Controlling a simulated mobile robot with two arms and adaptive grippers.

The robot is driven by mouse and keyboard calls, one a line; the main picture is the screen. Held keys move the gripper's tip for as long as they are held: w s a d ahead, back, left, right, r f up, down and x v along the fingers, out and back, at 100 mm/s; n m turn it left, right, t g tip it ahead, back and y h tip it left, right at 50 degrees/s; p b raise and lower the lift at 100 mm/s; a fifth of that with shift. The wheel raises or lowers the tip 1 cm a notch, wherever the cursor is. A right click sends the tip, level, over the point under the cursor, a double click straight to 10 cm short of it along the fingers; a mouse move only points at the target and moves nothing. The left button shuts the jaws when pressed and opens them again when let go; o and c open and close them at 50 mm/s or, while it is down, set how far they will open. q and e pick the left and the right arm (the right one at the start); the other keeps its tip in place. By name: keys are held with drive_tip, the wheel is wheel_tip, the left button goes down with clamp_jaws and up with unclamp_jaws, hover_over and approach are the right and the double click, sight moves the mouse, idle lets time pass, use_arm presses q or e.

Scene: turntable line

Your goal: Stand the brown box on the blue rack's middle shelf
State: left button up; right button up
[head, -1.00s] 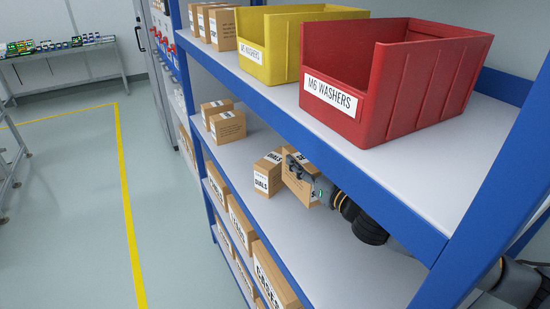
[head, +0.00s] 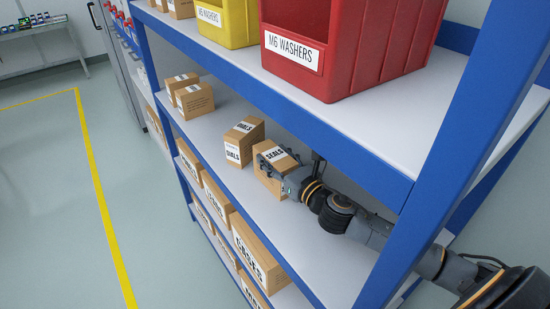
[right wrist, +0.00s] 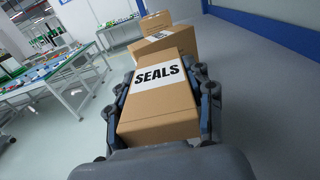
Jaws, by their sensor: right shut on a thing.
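The brown box (head: 270,183), with a white SEALS label on top, is at the middle shelf (head: 325,250) of the blue rack (head: 330,141). My right gripper (head: 283,172) is shut on it, reaching in from the right under the upper shelf. In the right wrist view the box (right wrist: 155,108) sits between the two fingers, label up. Its bottom is hidden there, and I cannot tell whether it touches the shelf. My left gripper is not in view.
A DIALS box (head: 243,141) stands just beyond the held box, with smaller boxes (head: 194,101) farther along. A red M6 WASHERS bin (head: 350,60) and a yellow bin (head: 226,25) are above. CASES boxes (head: 258,256) fill the shelf below. The middle shelf's near part is clear.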

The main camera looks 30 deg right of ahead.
drive_tip(key=o, duration=1)
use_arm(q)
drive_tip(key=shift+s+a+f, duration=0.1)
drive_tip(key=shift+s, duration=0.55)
use_arm(e)
drive_tip(key=o, duration=0.4)
drive_tip(key=shift+s, duration=0.1)
drive_tip(key=s+b, duration=0.1)
drive_tip(key=s, duration=0.2)
drive_tip(key=s+d, duration=0.1)
drive_tip(key=s, duration=0.2)
drive_tip(key=s+b, duration=0.1)
drive_tip(key=s, duration=0.2)
drive_tip(key=shift+s+d+f+b, duration=0.1)
drive_tip(key=shift+s+d+b, duration=0.05)
drive_tip(key=shift+s+b, duration=0.2)
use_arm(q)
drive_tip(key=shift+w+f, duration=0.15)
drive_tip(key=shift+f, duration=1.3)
use_arm(e)
drive_tip(key=shift+s+d+r, duration=0.15)
drive_tip(key=shift+s+r, duration=0.05)
drive_tip(key=shift+s, duration=0.8)
drive_tip(key=shift+f, duration=0.1)
